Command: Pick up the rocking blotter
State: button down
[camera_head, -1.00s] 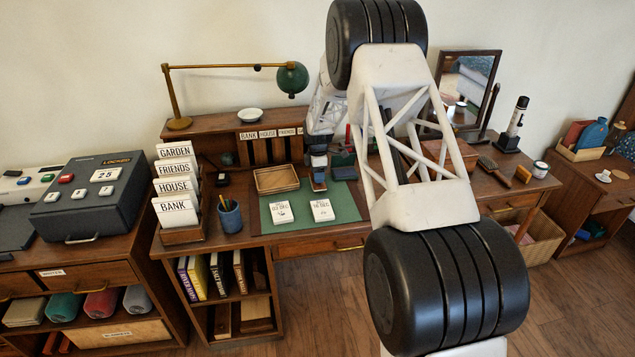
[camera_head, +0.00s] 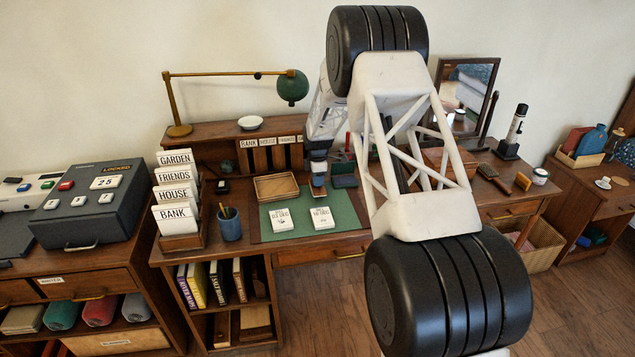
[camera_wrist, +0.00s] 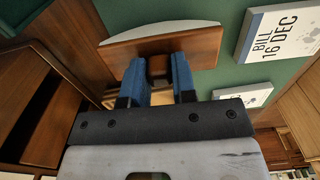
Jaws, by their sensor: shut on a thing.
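The rocking blotter (camera_wrist: 205,48) is a flat wooden plate with a wooden knob and a pale curved underside. In the wrist view it is between and just beyond the two blue fingers of my gripper (camera_wrist: 159,70), which are shut on its knob. In the head view my gripper (camera_head: 318,168) points down over the green desk mat (camera_head: 345,202), with the small blotter (camera_head: 318,189) below it, partly hidden. I cannot tell whether the blotter touches the mat or hangs just above it.
A wooden tray (camera_head: 276,187) is close on the left, and a pencil cup (camera_head: 229,222) stands further left. The pigeonhole shelf (camera_head: 268,157) rises behind. My arm hides part of the desk's right side.

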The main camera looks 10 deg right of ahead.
jog(key=shift+r, duration=0.55)
jog(key=shift+s+r, duration=0.15)
jog(key=shift+r, duration=0.75)
jog(key=s, duration=0.5)
jog(key=s+r, duration=0.1)
jog(key=s, duration=0.9)
jog(key=shift+s+a+r, duration=0.15)
jog(key=shift+s, duration=0.2)
jog(key=c, duration=1.4)
grip_release()
jog(key=c, duration=0.4)
jog(key=shift+o, duration=0.2)
jog(key=shift+w+a+r, duration=0.15)
jog(key=shift+r, duration=0.6)
jog(key=shift+w+a+r, duration=0.15)
jog(key=shift+w+r, duration=0.05)
jog(key=shift+r, duration=0.6)
jog(key=shift+w+a+r, duration=0.15)
jog(key=shift+r, duration=0.6)
